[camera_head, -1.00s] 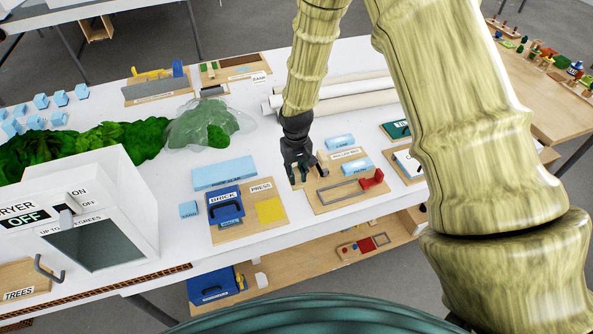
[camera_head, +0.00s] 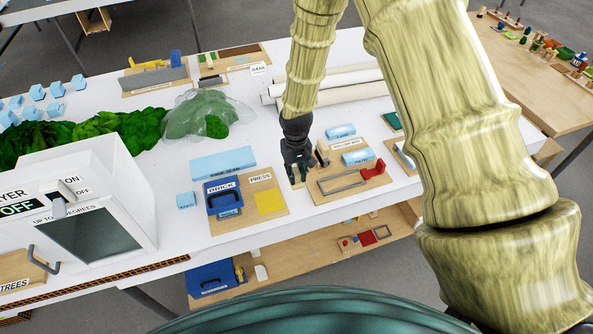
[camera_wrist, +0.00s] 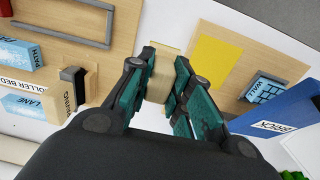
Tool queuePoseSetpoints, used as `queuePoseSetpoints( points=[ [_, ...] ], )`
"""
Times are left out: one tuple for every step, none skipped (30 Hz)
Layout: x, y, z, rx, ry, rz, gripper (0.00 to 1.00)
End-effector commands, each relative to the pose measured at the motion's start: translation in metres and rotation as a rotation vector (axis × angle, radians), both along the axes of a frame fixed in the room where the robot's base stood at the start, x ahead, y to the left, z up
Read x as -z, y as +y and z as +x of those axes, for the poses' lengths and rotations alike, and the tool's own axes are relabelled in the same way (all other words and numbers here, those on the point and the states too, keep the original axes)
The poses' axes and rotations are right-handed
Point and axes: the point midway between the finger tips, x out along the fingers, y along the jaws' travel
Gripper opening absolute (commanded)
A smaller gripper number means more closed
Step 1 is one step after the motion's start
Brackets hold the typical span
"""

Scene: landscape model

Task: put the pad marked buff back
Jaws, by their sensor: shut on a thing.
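My gripper (camera_head: 297,178) is over the white table, between the press board and the roller bed board. In the wrist view, my gripper (camera_wrist: 160,92) is shut on a tan pad (camera_wrist: 163,70), held between its teal fingers. No marking shows on the pad's visible face, so I cannot tell if it reads buff. The fingers hide part of it, and in the head view it is mostly hidden. I cannot tell whether it touches the table.
The press board (camera_head: 222,227) bears a yellow square (camera_head: 270,203) and a blue brick mould (camera_head: 222,197). The roller bed board (camera_head: 330,198) bears a grey frame, a red part and blue blocks. A white dryer (camera_head: 110,180) stands left. White rolls (camera_head: 345,93) lie behind.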

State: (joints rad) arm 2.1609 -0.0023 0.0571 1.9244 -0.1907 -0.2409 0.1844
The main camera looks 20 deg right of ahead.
Motion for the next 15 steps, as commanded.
queuePoseSetpoints(
  points=[
    [0.005,0.000,0.000,0.000,0.000,0.000,0.00],
    [0.006,0.000,0.000,0.000,0.000,0.000,0.00],
    [0.008,0.000,0.000,0.000,0.000,0.000,0.00],
    [0.010,0.000,0.000,0.000,0.000,0.000,0.00],
    [0.011,0.000,0.000,0.000,0.001,0.000,0.00],
    [0.013,0.000,0.000,0.000,0.001,0.000,0.00],
    [0.015,0.000,0.000,0.000,0.001,0.000,0.00],
    [0.016,0.000,0.000,0.000,0.001,0.000,0.00],
    [0.018,0.000,0.000,0.000,0.001,0.000,0.00],
    [0.020,0.000,0.000,0.000,0.001,0.000,0.00],
    [0.022,0.000,0.000,0.000,0.001,0.000,0.00],
    [0.024,0.000,0.000,0.000,0.001,0.000,0.00],
    [0.025,0.000,0.000,0.000,0.001,0.000,0.00],
    [0.027,0.000,0.000,0.000,0.001,0.000,0.00],
    [0.029,0.000,0.000,0.000,0.001,0.000,0.00]
  ],
)
